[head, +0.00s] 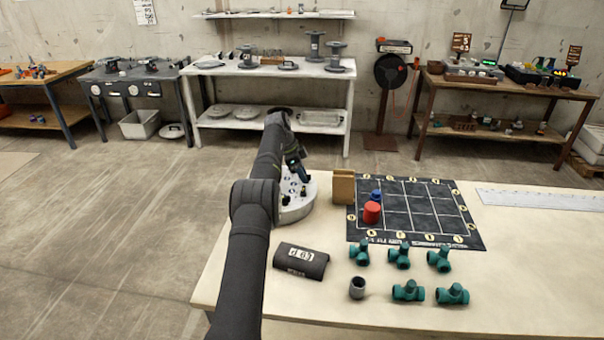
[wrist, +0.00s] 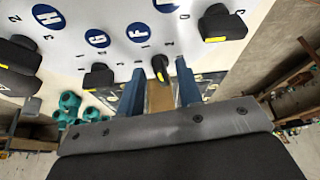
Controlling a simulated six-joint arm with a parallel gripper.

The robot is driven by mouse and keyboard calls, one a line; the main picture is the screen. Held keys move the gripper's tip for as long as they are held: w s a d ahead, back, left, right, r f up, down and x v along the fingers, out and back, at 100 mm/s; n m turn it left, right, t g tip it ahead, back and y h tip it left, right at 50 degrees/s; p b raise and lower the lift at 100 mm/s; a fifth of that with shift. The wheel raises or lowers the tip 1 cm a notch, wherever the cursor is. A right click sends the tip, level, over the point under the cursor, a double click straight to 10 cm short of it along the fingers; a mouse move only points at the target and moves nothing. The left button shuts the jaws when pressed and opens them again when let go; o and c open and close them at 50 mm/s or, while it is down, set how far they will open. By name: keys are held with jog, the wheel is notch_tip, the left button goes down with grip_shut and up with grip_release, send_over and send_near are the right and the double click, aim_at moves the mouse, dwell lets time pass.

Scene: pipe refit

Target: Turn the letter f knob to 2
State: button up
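The letter f knob (wrist: 160,68) is black with a yellow mark, on a white panel near a blue disc lettered F (wrist: 138,32). My gripper (wrist: 160,70) is open, its two blue fingers on either side of this knob, with a gap visible on each side. I cannot tell clearly which number the knob points at; small digits are printed around it. In the head view my gripper (head: 298,172) is over the white panel (head: 296,212), where the arm hides part of it.
Other black knobs sit close by: one below the G disc (wrist: 98,76), one left (wrist: 20,54) and one right (wrist: 222,22).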

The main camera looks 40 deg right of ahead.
jog(key=a+r, duration=0.1)
jog(key=w+a+r, duration=0.1)
jog(key=r, duration=0.1)
jog(key=shift+w, duration=0.2)
jog(key=w+a, duration=0.2)
jog(key=a, duration=0.1)
jog(key=w+a, duration=0.2)
jog(key=a, duration=0.1)
jog(key=w+a, duration=0.2)
jog(key=shift+a+f, duration=0.1)
jog(key=shift+a, duration=0.3)
jog(key=shift+o, duration=0.2)
